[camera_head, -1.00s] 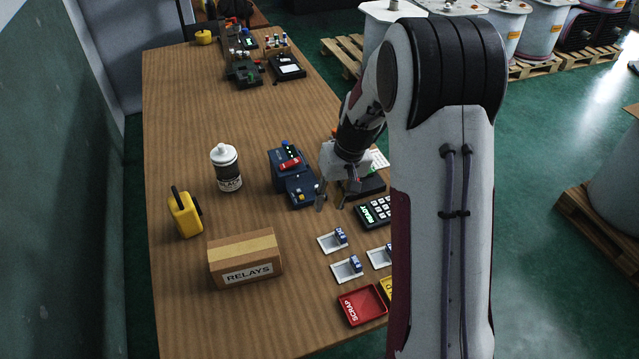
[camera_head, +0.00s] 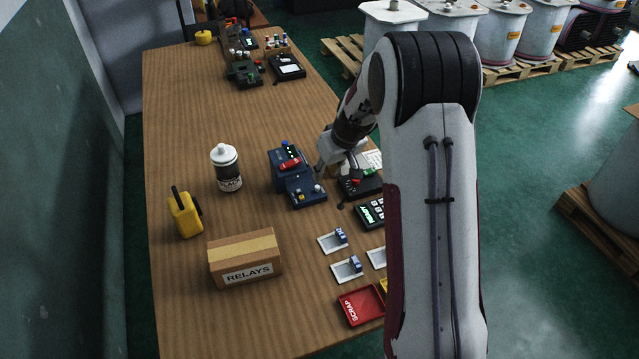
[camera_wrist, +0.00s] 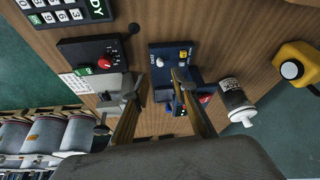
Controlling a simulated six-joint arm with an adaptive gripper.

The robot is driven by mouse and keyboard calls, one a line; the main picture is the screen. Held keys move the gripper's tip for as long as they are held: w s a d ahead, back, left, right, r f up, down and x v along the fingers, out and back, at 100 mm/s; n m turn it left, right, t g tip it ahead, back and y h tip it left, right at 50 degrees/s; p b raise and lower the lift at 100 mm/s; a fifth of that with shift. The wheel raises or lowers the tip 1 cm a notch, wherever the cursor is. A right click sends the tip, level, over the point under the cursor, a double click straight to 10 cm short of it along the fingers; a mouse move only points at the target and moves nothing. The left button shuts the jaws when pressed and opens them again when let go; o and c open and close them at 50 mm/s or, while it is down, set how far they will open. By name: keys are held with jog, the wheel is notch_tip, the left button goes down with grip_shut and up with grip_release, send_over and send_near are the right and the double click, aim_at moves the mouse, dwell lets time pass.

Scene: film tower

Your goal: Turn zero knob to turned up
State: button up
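A blue instrument (camera_head: 303,190) stands mid-table, with two small knobs on its low front panel and a red part on its raised back. The small lettering is too blurred to tell which is the zero knob. My gripper (camera_head: 336,172) hangs just right of the instrument in the head view, above the table. In the wrist view my gripper (camera_wrist: 155,86) has its fingers apart with nothing between them, and one fingertip overlaps the instrument's edge.
A black box (camera_wrist: 88,54) with a red knob and green label sits beside the instrument. A keypad (camera_head: 371,213), white trays, red scrap tray (camera_head: 361,306), relays box (camera_head: 245,260), bottle (camera_head: 227,169) and yellow container (camera_head: 184,214) stand around. The table's far middle is clear.

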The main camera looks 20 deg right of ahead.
aim_at(318, 187)
jog(key=shift+f, duration=0.2)
jog(key=shift+x, duration=3.7)
grip_shut()
